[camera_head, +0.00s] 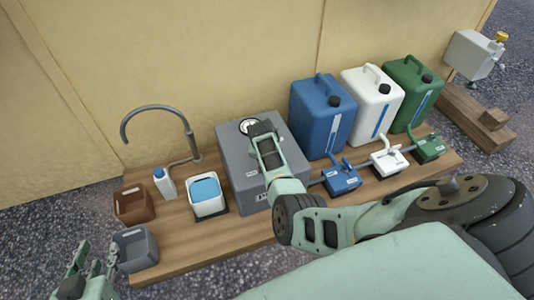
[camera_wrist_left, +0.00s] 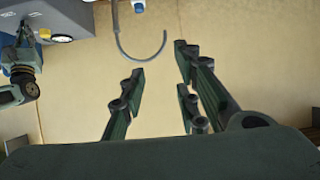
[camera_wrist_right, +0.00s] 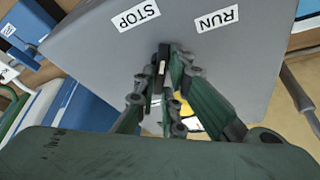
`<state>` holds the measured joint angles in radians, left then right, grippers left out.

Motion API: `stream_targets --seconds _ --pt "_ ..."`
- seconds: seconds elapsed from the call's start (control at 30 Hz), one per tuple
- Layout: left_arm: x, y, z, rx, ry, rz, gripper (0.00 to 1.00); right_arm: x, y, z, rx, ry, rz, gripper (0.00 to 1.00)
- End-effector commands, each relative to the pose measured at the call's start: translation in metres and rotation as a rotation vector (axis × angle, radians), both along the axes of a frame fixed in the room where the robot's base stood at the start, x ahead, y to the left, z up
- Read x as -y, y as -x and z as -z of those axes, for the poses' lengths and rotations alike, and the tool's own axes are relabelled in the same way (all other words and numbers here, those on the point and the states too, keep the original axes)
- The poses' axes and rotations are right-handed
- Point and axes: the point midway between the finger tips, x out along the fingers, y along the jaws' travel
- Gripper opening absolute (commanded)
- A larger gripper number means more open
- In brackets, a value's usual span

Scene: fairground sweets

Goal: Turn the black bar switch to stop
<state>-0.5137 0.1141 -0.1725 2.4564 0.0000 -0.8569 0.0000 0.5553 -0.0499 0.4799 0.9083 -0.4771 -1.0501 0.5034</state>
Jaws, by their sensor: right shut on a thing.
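The grey box (camera_head: 234,165) stands on the wooden bench, and its top shows in the right wrist view (camera_wrist_right: 95,42). My right gripper (camera_head: 262,130) is at its top, shut on the black bar switch (camera_wrist_right: 163,58). The bar's end with a white mark shows between the fingertips; the rest is hidden. The STOP label (camera_wrist_right: 135,15) and the RUN label (camera_wrist_right: 217,18) lie beyond the bar in the right wrist view. The bar's end points roughly between them, closer to STOP. My left gripper (camera_wrist_left: 160,64) is open and empty, low at the left in the head view (camera_head: 88,272).
Blue (camera_head: 323,112), white (camera_head: 372,100) and green (camera_head: 412,92) canisters stand right of the box, with small valve boxes before them. A white tub (camera_head: 207,207), a bottle (camera_head: 164,184), brown (camera_head: 134,203) and grey (camera_head: 136,249) bins and a curved tap (camera_head: 158,108) are left.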

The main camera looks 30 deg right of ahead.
Motion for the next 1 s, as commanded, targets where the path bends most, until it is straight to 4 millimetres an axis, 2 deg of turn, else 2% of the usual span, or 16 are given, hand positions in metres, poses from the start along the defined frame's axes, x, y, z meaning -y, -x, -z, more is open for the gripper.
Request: stream_targets --seconds 0.1,0.3,0.57,1.0 --pt "-0.011 0.024 0.024 -0.165 -0.039 -0.012 0.29 0.001 0.001 -0.003 -0.003 0.001 -0.049 0.0" --pt "-0.029 0.076 0.059 -0.441 -0.099 -0.032 0.29 0.002 0.002 -0.003 -0.003 0.002 -0.136 0.0" --pt "-0.051 0.15 0.08 -0.765 -0.164 -0.058 0.29 0.003 0.002 -0.002 -0.003 0.002 -0.263 0.0" --pt "-0.05 0.146 0.062 -0.749 -0.161 -0.057 0.29 0.004 0.003 -0.001 -0.004 0.001 -0.479 0.0"
